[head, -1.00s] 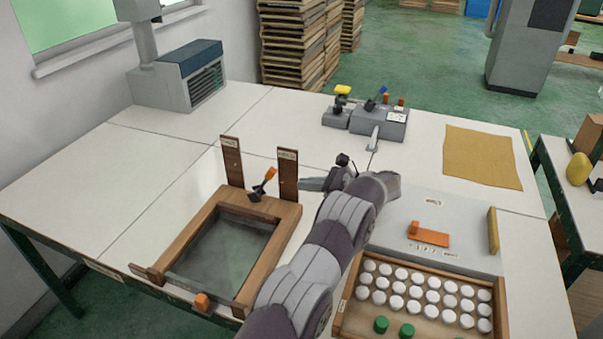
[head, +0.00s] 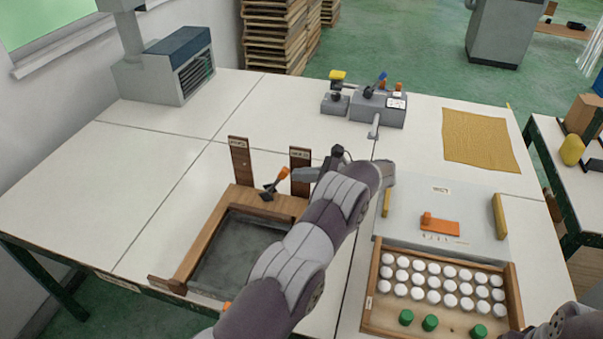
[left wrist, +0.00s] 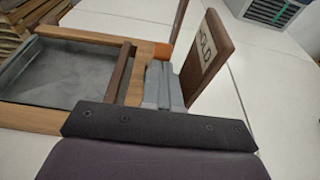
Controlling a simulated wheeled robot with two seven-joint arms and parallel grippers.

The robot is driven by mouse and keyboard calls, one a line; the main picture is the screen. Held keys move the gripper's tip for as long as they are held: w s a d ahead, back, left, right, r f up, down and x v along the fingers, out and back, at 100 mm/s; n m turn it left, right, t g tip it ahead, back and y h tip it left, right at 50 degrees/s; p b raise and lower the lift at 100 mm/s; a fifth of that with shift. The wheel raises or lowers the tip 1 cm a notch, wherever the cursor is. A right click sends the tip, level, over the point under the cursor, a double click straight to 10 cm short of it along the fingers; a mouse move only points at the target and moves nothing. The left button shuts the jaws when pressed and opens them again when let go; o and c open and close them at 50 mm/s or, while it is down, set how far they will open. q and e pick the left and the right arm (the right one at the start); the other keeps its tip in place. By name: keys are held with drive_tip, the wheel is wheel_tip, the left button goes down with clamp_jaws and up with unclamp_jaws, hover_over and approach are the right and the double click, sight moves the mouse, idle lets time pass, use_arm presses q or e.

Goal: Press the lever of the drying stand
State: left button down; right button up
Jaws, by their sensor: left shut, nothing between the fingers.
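The wooden frame (head: 203,235) with a grey sunken panel stands at the table's front edge. At its back edge is a black lever (head: 268,194) with an orange tip (head: 284,173), tilted up to the right between two brown uprights. The orange tip also shows in the left wrist view (left wrist: 166,52), partly hidden. My left gripper (head: 303,175) is shut and empty, pointing left at the right upright (head: 300,158), just right of the lever. In the left wrist view its grey fingers (left wrist: 163,85) are together beside an upright (left wrist: 210,55) marked "HOLD". Contact cannot be told.
A grey box (head: 378,108) with a blue-tipped lever stands at the back. A wooden tray (head: 372,290) of white and green pieces is at the front right, below a grey board (head: 460,195) with an orange block.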

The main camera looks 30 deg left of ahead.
sight(285, 169)
use_arm(q)
drive_tip(key=shift+a, duration=0.15)
drive_tip(key=shift+s+a+r+h, duration=0.1)
drive_tip(key=shift+a+r+h, duration=0.15)
drive_tip(key=shift+r+h, duration=0.15)
drive_tip(key=shift+a+r, duration=0.1)
drive_tip(key=shift+a, duration=0.05)
drive_tip(key=shift+s+a+r+t+h, duration=0.15)
drive_tip(key=shift+a+r+t+h, duration=0.15)
drive_tip(key=shift+a+r+h, duration=0.35)
drive_tip(key=shift+s+a+r+h, duration=0.2)
drive_tip(key=shift+a+r+h, duration=0.05)
drive_tip(key=shift+a+h, duration=0.4)
drive_tip(key=shift+s+a+r+h, duration=0.2)
drive_tip(key=shift+a+r+h, duration=0.05)
drive_tip(key=shift+a+h, duration=0.35)
drive_tip(key=s+a+b, duration=0.2)
drive_tip(key=a+b, duration=0.3)
drive_tip(key=a, duration=0.4)
drive_tip(key=shift+r+t, duration=0.3)
drive_tip(key=shift+r, duration=0.05)
